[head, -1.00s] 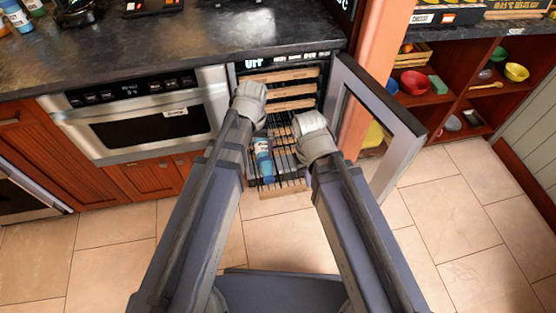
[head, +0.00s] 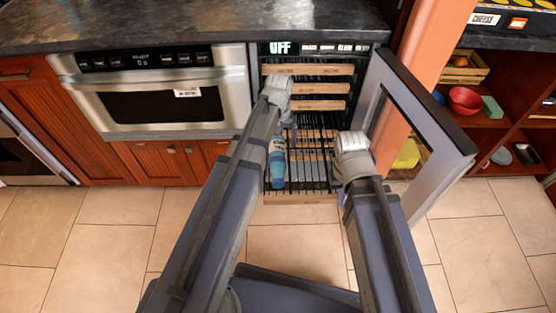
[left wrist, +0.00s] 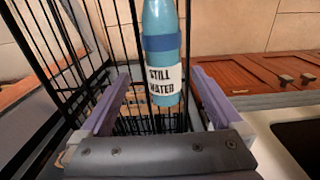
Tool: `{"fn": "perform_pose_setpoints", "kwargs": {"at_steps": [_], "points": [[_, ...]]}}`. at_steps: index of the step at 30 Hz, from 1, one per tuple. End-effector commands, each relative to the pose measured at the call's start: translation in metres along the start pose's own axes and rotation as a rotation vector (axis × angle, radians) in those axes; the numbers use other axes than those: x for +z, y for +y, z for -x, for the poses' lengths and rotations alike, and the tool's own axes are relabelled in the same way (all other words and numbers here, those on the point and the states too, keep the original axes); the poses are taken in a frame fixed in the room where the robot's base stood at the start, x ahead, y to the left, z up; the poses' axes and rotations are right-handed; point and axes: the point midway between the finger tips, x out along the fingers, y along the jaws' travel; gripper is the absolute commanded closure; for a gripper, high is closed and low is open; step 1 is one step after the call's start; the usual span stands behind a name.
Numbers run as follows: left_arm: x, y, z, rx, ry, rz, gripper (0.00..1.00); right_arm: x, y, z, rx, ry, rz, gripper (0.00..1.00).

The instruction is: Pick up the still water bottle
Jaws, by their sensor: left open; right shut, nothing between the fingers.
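The still water bottle (head: 277,165) is blue with a white label and lies on a pulled-out wire rack (head: 308,180) of the open cooler. In the left wrist view the bottle (left wrist: 163,45) shows its "STILL WATER" label between the two fingers. My left gripper (left wrist: 155,105) is open, and the bottle appears between or just beyond its fingertips; contact cannot be told.
The cooler's glass door (head: 415,140) stands open to the right, close to my right arm. Shelves with wooden fronts (head: 310,88) sit above the pulled-out rack. A microwave drawer (head: 160,95) is on the left under the dark counter (head: 190,22).

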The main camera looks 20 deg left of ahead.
Motion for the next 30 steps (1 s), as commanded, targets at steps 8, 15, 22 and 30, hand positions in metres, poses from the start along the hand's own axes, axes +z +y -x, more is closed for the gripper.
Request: {"fn": "perform_pose_setpoints", "kwargs": {"at_steps": [8, 15, 22, 30], "points": [[0.001, 0.0, -0.009, 0.0, 0.0, 0.0, 0.0, -0.001, -0.001, -0.009, 0.001, 0.0, 0.0, 1.0], [0.004, -0.004, -0.032, 0.0, 0.0, 0.0, 0.0, -0.002, -0.002, -0.032, 0.005, 0.0, 0.001, 1.0], [0.006, -0.005, -0.058, 0.0, 0.0, -0.001, 0.0, -0.004, -0.004, -0.058, 0.009, 0.001, 0.003, 1.0], [0.005, -0.005, -0.058, 0.0, 0.0, -0.001, 0.0, -0.004, -0.003, -0.058, 0.011, 0.001, 0.003, 1.0]]}}
